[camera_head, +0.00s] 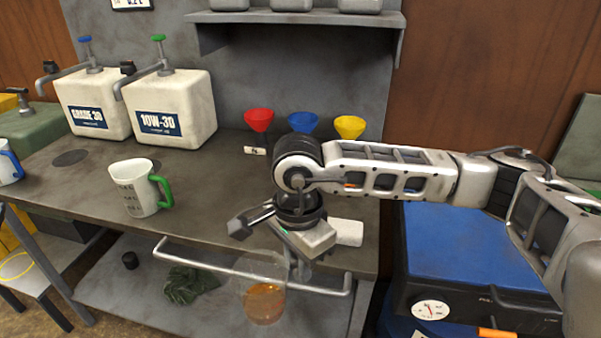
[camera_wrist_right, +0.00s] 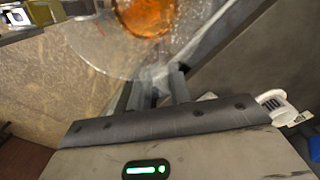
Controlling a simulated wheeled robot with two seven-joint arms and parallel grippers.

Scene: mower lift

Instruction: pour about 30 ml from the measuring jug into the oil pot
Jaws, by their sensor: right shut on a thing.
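My right gripper (camera_head: 298,268) is shut on a clear vessel (camera_head: 264,272) with amber liquid (camera_head: 264,303) in its lower part. It holds the vessel in front of the bench, near the front rail. In the right wrist view my gripper's fingers (camera_wrist_right: 152,92) meet the edge of the clear vessel (camera_wrist_right: 88,40), with the amber liquid (camera_wrist_right: 146,14) beyond. A white jug with dark level marks and a green handle (camera_head: 135,190) stands upright on the bench; its inside bottom is hidden. I cannot tell from a label which vessel is the oil pot. My left gripper is not in view.
Two pump cans, GRADE 30 (camera_head: 95,100) and 10W-30 (camera_head: 172,105), stand at the back left. Red (camera_head: 259,119), blue (camera_head: 303,122) and yellow (camera_head: 349,126) funnels stand along the wall. A metal rail (camera_head: 205,255) runs along the bench front. A blue-topped machine (camera_head: 455,250) is at right.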

